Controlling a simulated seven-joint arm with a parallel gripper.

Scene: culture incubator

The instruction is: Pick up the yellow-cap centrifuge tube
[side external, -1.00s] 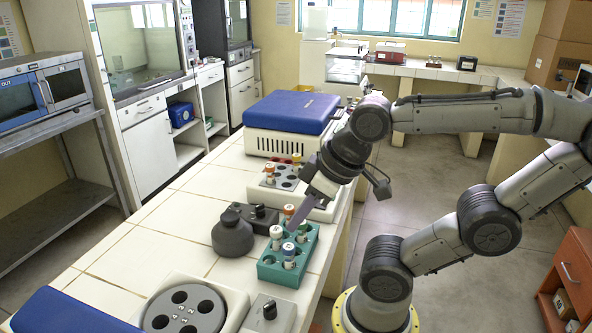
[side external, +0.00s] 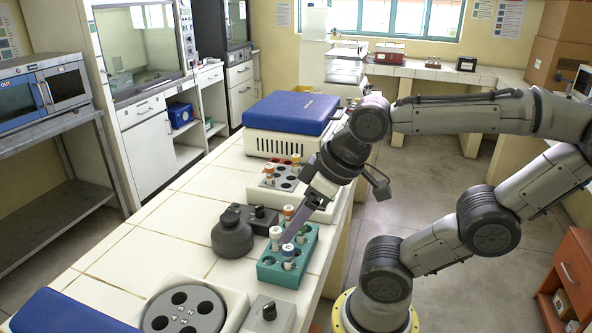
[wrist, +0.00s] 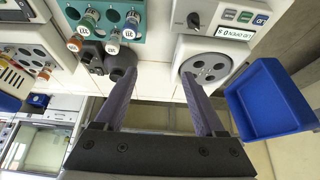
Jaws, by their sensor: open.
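A tube with a yellowish cap (side external: 296,158) stands in the grey-holed block behind the teal rack; its cap colour is hard to tell at this size. My gripper (side external: 286,238) is over the teal rack in the side view, in front of the yellowish cap. In the wrist view my gripper (wrist: 155,78) is open, with nothing between its two purple fingers.
A blue-topped machine (side external: 291,108) stands behind. Bare tiled counter (side external: 160,235) lies to the left.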

